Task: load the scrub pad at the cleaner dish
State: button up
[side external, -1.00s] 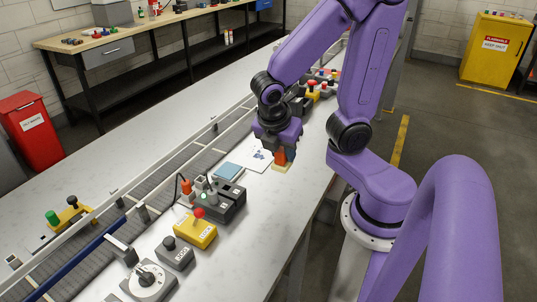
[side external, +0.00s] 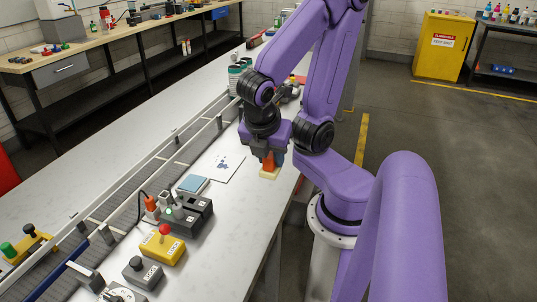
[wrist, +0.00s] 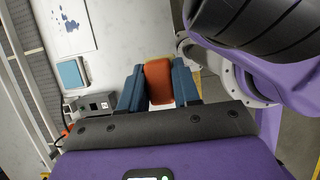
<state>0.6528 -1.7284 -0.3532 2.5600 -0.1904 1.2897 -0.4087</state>
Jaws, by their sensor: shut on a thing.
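The scrub pad (side external: 269,172) is a cream block under an orange grip, in the side view near the bench's right edge. My gripper (side external: 268,156) is shut on the orange grip, pointing down. In the wrist view the orange grip (wrist: 158,84) sits between my two blue fingers; the cream part is mostly hidden there. I cannot tell whether the pad touches the bench. A flat blue square pad (side external: 193,184) lies left of it, also in the wrist view (wrist: 70,74). I cannot tell which thing is the cleaner dish; some of the bench is hidden behind my arm.
A white sheet with blue print (side external: 222,166) lies left of my gripper. A dark grey device (side external: 187,215) and a yellow box with a red lever (side external: 162,248) stand nearer the camera. The conveyor (side external: 125,215) runs along the left. Stacked cans (side external: 237,80) stand farther back.

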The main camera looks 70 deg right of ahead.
jog(key=o, duration=0.5)
jog(key=c, duration=0.4)
jog(key=shift+w+a+r, duration=0.1)
jog(key=shift+w+a, duration=0.2)
jog(key=shift+w, duration=0.05)
jog(key=w+a+m+g, duration=0.25)
jog(key=w+m, duration=0.25)
jog(key=w, duration=0.6)
jog(key=w+d+f+m+y, duration=0.1)
jog(key=w+d+f+m, duration=0.15)
jog(key=w, duration=0.35)
jog(key=w+d+f+m, duration=0.2)
jog(key=w+f, duration=0.1)
jog(key=w, duration=0.3)
jog(key=shift+n+g, duration=0.25)
jog(key=shift+g, duration=0.1)
jog(key=shift+w+f, duration=0.1)
jog(key=shift+f, duration=2.45)
